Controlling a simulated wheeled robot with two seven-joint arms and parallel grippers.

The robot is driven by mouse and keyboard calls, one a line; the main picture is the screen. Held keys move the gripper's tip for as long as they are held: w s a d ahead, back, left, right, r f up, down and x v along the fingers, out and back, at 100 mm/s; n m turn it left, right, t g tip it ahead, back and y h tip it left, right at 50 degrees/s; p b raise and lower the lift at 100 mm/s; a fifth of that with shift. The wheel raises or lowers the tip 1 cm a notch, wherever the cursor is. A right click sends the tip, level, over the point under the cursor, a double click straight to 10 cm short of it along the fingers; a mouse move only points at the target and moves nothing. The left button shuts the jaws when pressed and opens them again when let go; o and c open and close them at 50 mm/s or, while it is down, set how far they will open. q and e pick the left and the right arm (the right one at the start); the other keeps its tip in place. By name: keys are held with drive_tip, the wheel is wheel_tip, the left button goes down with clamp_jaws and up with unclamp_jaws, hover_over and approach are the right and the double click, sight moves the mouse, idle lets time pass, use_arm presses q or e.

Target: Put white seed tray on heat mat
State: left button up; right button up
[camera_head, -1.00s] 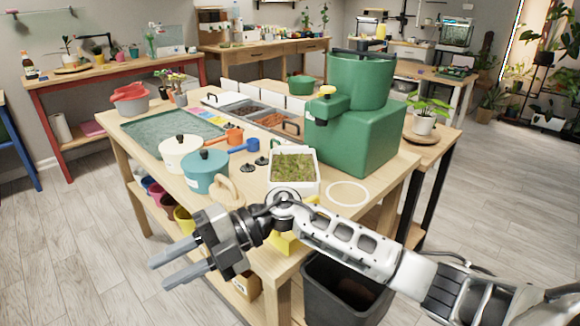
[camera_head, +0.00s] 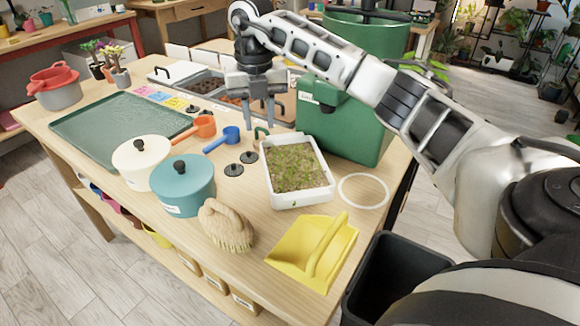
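The white seed tray (camera_head: 303,199), filled with soil and small green sprouts, sits on the wooden table right of the middle. A flat dark green rectangular piece with a raised edge (camera_head: 110,125) lies at the table's left; it may be the heat mat, but I cannot tell for sure. My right gripper (camera_head: 262,121) points down with its two fingers apart and nothing between them. It is just beyond the seed tray's far left corner in the picture, seemingly above the table and apart from the tray. My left gripper is not in view.
A cream pot (camera_head: 140,165), a teal pot (camera_head: 182,190), a brush (camera_head: 227,228) and orange and blue scoops stand between tray and green piece. A yellow dustpan (camera_head: 312,255) is in front, a white ring (camera_head: 363,190) right, and a large green machine (camera_head: 345,125) behind.

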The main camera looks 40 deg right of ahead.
hover_over(266, 165)
wheel_tip(266, 165, down, 6)
wheel_tip(266, 165, down, 5)
drive_tip(key=shift+r+p, duration=0.2)
drive_tip(key=shift+p, duration=0.4)
drive_tip(key=shift+f, duration=0.45)
clamp_jaws()
